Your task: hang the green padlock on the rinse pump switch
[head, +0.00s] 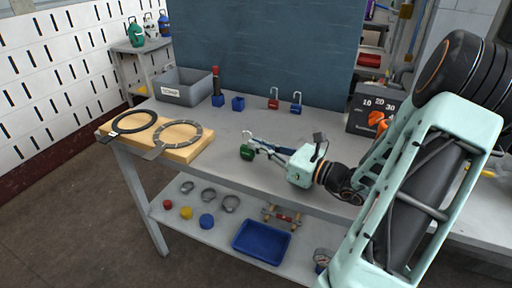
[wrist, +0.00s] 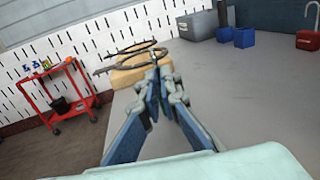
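The green padlock (head: 247,153) is upright over the grey table, its pale shackle (head: 247,135) pointing up. My gripper (head: 254,145) reaches in from the right, with its fingertips closed together at the shackle. Whether the padlock touches the table is unclear. A dark box (head: 362,122) marked 10, 20, 30 with an orange handle (head: 378,120) stands at the right. No label naming the rinse pump switch is readable.
A red padlock (head: 273,104) and a blue padlock (head: 296,108) stand at the back. A grey bin (head: 186,87) and blue blocks (head: 238,104) are at back left. Rings (head: 178,134) lie on a wooden board (head: 190,152). A lower shelf (head: 186,219) holds clamps and a blue tray (head: 262,242).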

